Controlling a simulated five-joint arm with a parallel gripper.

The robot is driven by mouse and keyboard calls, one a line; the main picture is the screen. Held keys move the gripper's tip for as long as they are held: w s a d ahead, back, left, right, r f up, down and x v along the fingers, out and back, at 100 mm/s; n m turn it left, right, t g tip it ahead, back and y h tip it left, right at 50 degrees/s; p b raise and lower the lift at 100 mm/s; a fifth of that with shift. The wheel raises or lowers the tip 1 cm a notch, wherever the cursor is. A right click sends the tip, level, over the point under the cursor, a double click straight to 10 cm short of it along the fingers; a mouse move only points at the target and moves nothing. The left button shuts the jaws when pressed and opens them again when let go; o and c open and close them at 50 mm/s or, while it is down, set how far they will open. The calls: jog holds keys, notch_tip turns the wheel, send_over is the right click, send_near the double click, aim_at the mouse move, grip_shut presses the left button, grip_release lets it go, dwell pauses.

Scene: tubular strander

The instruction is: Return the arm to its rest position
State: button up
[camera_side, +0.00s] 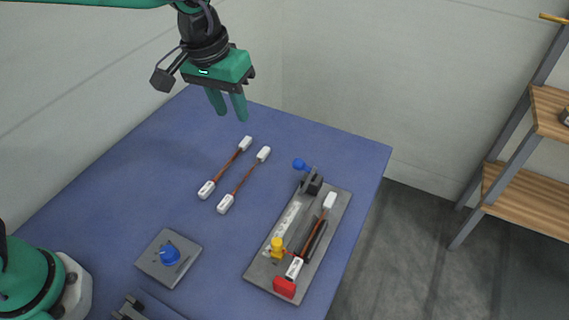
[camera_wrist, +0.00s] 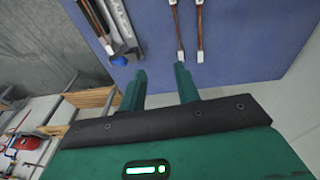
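My gripper (camera_side: 228,107) is raised above the far end of the blue table, with its green fingers pointing down. The fingers are apart with nothing between them. In the wrist view my gripper (camera_wrist: 160,88) also shows an empty gap between its fingertips. Part of my green arm runs along the top left of the side view.
Two brown cables with white ends, a left one (camera_side: 226,172) and a right one (camera_side: 246,184), lie on the blue table (camera_side: 120,180). A grey fixture plate (camera_side: 262,272) holds another cable. A blue knob (camera_side: 169,255) sits on a small plate. Wooden shelves (camera_side: 530,185) stand right.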

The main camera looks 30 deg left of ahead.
jog(key=s+a+r+t+y, duration=0.1)
jog(key=s+a+t, duration=0.2)
jog(key=s+a, duration=1.4)
jog(key=a, duration=0.3)
jog(key=shift+t, duration=0.3)
